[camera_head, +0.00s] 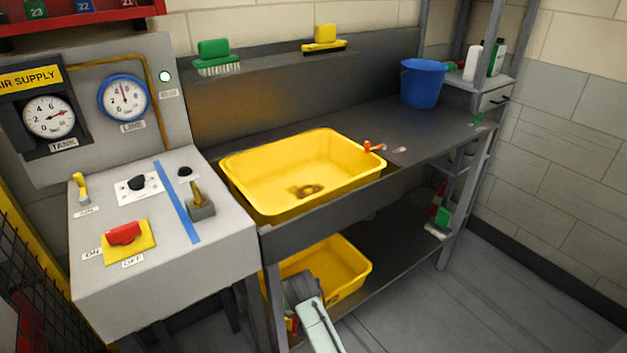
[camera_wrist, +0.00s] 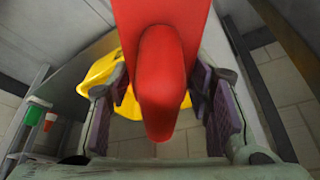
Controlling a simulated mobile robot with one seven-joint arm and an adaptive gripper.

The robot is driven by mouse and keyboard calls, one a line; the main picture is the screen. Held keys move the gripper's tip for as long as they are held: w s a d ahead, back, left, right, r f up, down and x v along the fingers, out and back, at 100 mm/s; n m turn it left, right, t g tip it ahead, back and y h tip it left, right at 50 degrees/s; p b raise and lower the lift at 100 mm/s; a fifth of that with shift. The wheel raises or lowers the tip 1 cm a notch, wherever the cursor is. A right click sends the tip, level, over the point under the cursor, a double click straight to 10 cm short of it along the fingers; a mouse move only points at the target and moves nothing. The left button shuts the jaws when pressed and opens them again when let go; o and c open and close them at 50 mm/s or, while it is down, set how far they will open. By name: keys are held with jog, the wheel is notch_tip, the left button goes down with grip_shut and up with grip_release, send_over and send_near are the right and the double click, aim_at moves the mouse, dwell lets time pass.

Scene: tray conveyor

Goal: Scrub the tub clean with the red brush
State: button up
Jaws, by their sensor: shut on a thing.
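A yellow tub (camera_head: 352,153) sits on the grey bench, with a brown dirty patch (camera_head: 305,190) on its bottom. In the wrist view my gripper (camera_wrist: 163,105) is shut on the red brush (camera_wrist: 160,75), its pads on both sides of the red body. The bristles are not visible. In the head view, part of my arm shows low at the bench's front, below the upper tub, with a small bit of red beside it. A yellow tub (camera_wrist: 98,75) also shows behind the brush in the wrist view; I cannot tell which tub it is.
A second yellow tub (camera_head: 352,266) stands on the lower shelf, partly behind my arm. A blue bucket (camera_head: 422,84) stands at the bench's right. A control panel (camera_head: 215,245) borders the left.

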jog(key=shift+w+r, duration=0.75)
jog(key=shift+r, duration=0.15)
jog(key=shift+w+d+r, duration=0.15)
jog(key=shift+d, duration=0.35)
